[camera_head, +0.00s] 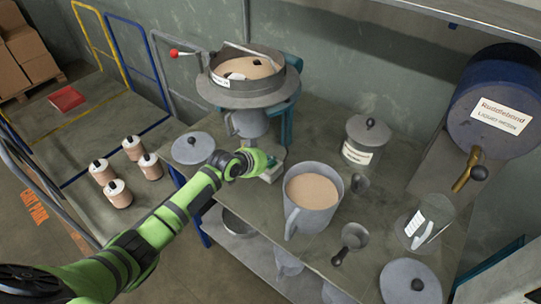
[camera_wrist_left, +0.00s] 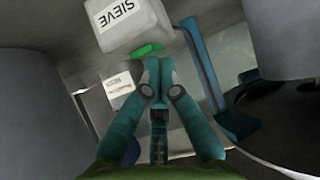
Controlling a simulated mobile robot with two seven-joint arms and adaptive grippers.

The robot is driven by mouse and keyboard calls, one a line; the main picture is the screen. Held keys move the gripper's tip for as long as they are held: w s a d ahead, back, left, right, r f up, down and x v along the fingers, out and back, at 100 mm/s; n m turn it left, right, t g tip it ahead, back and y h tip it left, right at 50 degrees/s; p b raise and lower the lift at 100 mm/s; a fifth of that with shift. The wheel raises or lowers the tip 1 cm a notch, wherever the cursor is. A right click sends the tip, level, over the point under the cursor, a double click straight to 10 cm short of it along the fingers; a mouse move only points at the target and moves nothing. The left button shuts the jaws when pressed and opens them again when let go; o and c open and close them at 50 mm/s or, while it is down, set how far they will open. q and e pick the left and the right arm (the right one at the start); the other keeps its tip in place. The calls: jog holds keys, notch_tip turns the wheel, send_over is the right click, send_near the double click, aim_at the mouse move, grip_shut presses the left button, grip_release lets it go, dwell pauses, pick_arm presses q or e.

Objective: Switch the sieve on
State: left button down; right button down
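The sieve (camera_head: 225,99) is a round grey pan on a teal stand at the table's back, with pale powder and dark pieces in it. In the left wrist view a light grey box labelled SIEVE (camera_wrist_left: 123,24) hangs upside down in the picture, with a green switch piece (camera_wrist_left: 147,49) at its edge. My left gripper (camera_wrist_left: 159,65) has its teal fingertips together, with nothing visible between them. The tips are just short of the green piece; I cannot tell if they touch. In the head view my wrist hides most of the switch area. My right gripper is not in view.
A grey jug of pale powder (camera_head: 298,222) stands right of my left wrist. A lidded pot (camera_head: 366,140), a loose lid (camera_head: 194,148), a scoop (camera_head: 351,238) and a clear jug (camera_head: 428,222) are on the table. A blue drum (camera_head: 478,108) stands at right.

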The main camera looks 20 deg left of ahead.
pick_arm(q)
jog(key=shift+s+a+f, duration=0.1)
jog(key=shift+s+f, duration=0.1)
jog(key=r+p, duration=0.2)
jog(key=r, duration=0.1)
jog(key=r+p, duration=0.1)
jog(key=p, duration=0.1)
jog(key=shift+w+r, duration=0.25)
jog(key=shift+r, duration=0.05)
jog(key=r+b+v, duration=0.1)
jog(key=b+v, duration=0.1)
jog(key=v, duration=0.7)
jog(key=shift+r, duration=0.3)
jog(key=shift+w, duration=0.1)
jog(key=b, duration=1.3)
jog(key=shift+s+f, duration=0.25)
jog(key=shift+s, duration=0.05)
